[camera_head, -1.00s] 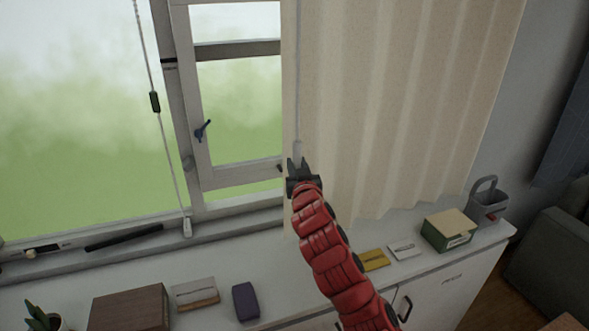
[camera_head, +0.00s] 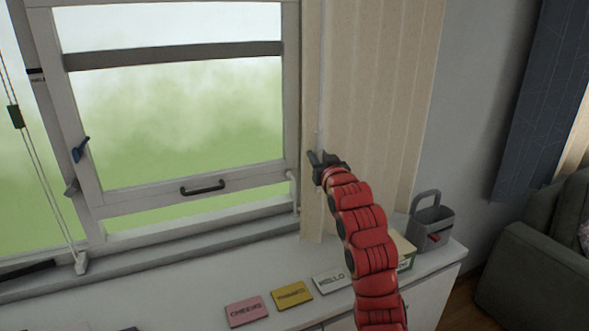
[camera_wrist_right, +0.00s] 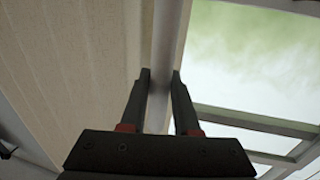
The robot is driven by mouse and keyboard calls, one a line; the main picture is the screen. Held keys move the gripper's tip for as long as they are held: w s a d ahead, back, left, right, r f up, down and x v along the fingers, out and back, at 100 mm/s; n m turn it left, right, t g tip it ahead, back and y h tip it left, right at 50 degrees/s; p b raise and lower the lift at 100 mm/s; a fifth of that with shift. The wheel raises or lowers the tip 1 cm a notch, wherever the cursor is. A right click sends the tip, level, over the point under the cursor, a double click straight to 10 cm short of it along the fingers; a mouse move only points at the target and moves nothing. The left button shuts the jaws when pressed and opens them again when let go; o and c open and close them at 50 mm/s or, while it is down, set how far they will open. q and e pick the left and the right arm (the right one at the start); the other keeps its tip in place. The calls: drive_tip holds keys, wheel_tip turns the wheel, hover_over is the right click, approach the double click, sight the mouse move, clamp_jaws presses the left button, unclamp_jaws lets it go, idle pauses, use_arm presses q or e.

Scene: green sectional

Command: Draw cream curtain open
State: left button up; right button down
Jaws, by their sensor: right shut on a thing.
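The cream curtain (camera_head: 375,90) hangs in folds at the right side of the window, gathered to the right of the glass. A thin pale wand (camera_head: 320,80) hangs along its left edge. My right gripper (camera_head: 318,157) is at the lower part of the wand, shut on it. In the right wrist view the wand (camera_wrist_right: 162,60) runs between the two dark fingers (camera_wrist_right: 160,78), with the curtain (camera_wrist_right: 75,70) on the left and the window on the right. My left gripper is not in view.
The white-framed window (camera_head: 170,110) has a handle at its bottom. Below it, a white cabinet top holds pink (camera_head: 246,311) and yellow (camera_head: 291,294) cards, a box and a grey caddy (camera_head: 432,225). A grey sofa (camera_head: 535,260) stands at right.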

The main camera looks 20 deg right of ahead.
drive_tip(key=d+b, duration=0.2)
drive_tip(key=d, duration=0.6)
drive_tip(key=shift+w+d+f, duration=0.1)
drive_tip(key=shift+d, duration=0.5)
drive_tip(key=shift+r, duration=0.2)
drive_tip(key=c, duration=1)
unclamp_jaws()
drive_tip(key=o, duration=0.3)
drive_tip(key=shift+d+f, duration=0.1)
drive_tip(key=shift+d, duration=0.1)
drive_tip(key=shift+o, duration=0.2)
drive_tip(key=shift+a, duration=0.1)
